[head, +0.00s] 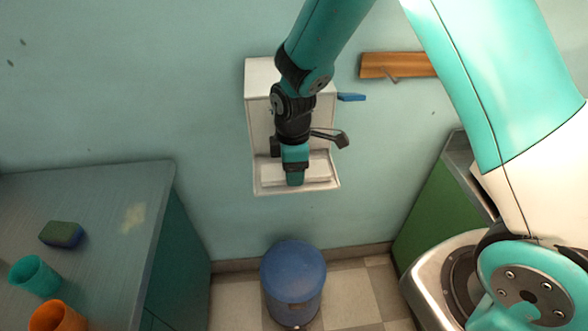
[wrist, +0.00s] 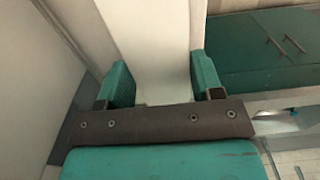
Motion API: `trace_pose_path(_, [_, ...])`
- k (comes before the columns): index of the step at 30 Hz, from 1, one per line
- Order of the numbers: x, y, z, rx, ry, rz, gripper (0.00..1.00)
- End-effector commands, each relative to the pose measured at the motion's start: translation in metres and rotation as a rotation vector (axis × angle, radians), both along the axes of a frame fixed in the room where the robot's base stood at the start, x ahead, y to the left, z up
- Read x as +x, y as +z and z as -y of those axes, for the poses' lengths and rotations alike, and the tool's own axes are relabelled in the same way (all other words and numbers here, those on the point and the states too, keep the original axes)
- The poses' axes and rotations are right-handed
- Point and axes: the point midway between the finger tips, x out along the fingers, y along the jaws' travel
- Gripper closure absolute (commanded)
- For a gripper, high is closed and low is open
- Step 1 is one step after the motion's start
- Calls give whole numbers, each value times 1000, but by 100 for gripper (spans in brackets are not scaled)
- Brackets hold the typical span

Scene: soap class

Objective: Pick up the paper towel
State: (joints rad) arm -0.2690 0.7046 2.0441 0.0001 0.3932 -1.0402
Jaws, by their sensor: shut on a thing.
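A white wall-mounted paper towel dispenser (head: 259,80) hangs in the middle of the head view, with a shelf-like lower tray. White paper towel (head: 317,172) lies flat in that tray, partly covered by my gripper. My gripper (head: 295,180) points down at the front of the tray. In the wrist view its two teal fingers stand on either side of the white paper towel (wrist: 155,40), and my gripper (wrist: 162,82) is shut on it. The exact contact at the fingertips is hard to see in the head view.
A blue lidded bin (head: 293,275) stands on the floor below. A counter (head: 95,195) at left holds a sponge (head: 62,235), a teal cup (head: 35,276) and an orange cup (head: 58,318). A wooden rack (head: 400,65) hangs right of the dispenser; a green cabinet (head: 430,215) stands at right.

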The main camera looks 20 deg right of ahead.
Motion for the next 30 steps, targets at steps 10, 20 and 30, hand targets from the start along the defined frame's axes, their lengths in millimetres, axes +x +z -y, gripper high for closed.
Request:
trace_pose_path(10, [2,67,-1,3,0,10,62])
trace_pose_path(20, [1,154,0,2,0,6,62])
trace_pose_path(30, [0,193,0,1,0,1,62])
